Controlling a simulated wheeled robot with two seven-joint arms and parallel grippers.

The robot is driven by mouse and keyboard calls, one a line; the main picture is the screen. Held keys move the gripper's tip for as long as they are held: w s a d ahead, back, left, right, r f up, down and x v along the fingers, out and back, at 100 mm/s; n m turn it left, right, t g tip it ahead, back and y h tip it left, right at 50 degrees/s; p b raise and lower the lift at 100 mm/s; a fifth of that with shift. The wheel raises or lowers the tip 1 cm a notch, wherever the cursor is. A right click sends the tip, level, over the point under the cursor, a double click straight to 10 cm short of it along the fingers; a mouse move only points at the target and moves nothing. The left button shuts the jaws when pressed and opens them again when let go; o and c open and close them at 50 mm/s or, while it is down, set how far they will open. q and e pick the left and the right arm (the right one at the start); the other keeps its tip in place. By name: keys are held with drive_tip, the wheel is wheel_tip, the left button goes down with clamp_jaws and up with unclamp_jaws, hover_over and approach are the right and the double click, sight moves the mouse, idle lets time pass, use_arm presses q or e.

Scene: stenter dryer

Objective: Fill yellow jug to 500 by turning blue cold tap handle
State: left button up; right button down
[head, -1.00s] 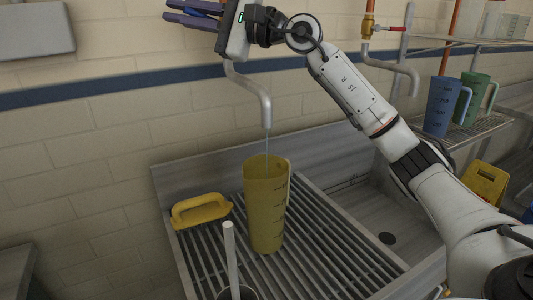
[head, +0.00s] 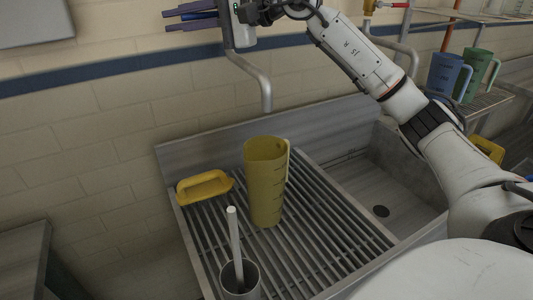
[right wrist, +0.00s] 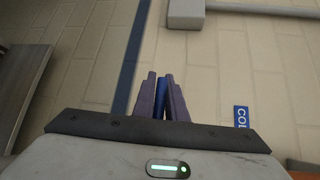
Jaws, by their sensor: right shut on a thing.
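The yellow jug (head: 265,185) stands upright on the slatted drainboard, under the grey spout (head: 264,88). Dark marks run down its side; the water level inside cannot be made out. No stream shows between spout and jug. My right gripper (head: 178,18) is at the top edge, shut on the blue cold tap handle (head: 200,15). In the right wrist view, the gripper (right wrist: 161,80) has its fingers on both sides of the blue handle (right wrist: 163,97). My left gripper is out of view.
A yellow-handled tool (head: 204,187) lies left of the jug. A metal cup (head: 240,278) with a white stick stands in front. The sink basin (head: 362,190) is at right. Blue (head: 446,76) and green (head: 478,75) jugs stand on a rack beyond. Another spout (head: 400,48) hangs over the basin.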

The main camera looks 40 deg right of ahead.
drive_tip(key=c, duration=1.8)
unclamp_jaws()
drive_tip(key=shift+f, duration=0.15)
drive_tip(key=shift+s, duration=0.1)
drive_tip(key=shift+s+d+b, duration=0.25)
drive_tip(key=shift+b, duration=0.1)
drive_tip(key=b+v, duration=0.4)
drive_tip(key=v, duration=0.4)
drive_tip(key=shift+s, duration=0.1)
drive_tip(key=shift+s+d+r, duration=0.25)
drive_tip(key=shift+s+d, duration=0.05)
drive_tip(key=shift+s, duration=0.3)
drive_tip(key=shift+b, duration=0.3)
